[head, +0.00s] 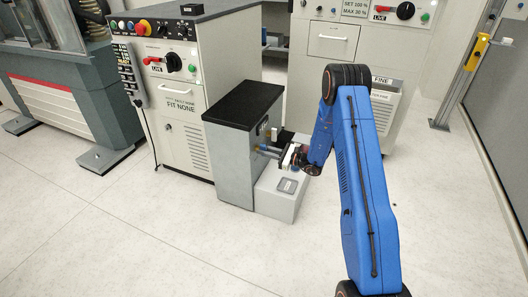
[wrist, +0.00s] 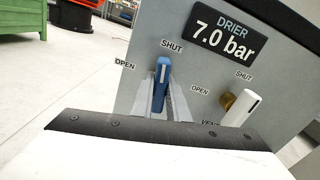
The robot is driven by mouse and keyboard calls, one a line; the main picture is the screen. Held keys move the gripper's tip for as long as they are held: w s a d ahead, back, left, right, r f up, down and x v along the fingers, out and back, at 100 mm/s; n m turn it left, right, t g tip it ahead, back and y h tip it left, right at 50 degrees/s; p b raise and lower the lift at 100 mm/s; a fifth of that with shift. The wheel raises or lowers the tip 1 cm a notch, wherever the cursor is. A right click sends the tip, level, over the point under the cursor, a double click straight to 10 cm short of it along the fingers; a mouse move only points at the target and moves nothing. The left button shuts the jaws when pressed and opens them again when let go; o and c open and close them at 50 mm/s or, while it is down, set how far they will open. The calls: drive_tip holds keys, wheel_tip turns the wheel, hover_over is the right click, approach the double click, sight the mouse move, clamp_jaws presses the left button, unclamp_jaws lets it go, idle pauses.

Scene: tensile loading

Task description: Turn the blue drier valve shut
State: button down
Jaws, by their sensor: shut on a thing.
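The blue drier valve (wrist: 161,84) is a blue lever with a white line, on the grey front of the drier. In the wrist view its upper end points up towards the SHUT label (wrist: 172,46), and the OPEN label (wrist: 125,65) is to its left. My gripper (wrist: 165,100) is shut on the blue lever, its grey fingers seen beside the lever's lower part. In the head view my gripper (head: 284,157) is at the front of the grey drier cabinet (head: 232,160), and the lever is hard to make out there.
A white vent valve (wrist: 240,110) with a brass stem is right of the blue lever, close to my gripper. The drier display (wrist: 224,38) reads 7.0 bar. A low pale box (head: 281,197) stands below my gripper. Open floor lies in front.

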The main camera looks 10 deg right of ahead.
drive_tip(key=shift+f+m, duration=0.1)
drive_tip(key=shift+m, duration=1.1)
drive_tip(key=c, duration=1.7)
unclamp_jaws()
drive_tip(key=shift+d, duration=0.1)
drive_tip(key=shift+s, duration=0.1)
drive_tip(key=v, duration=1.7)
drive_tip(key=shift+d, duration=0.1)
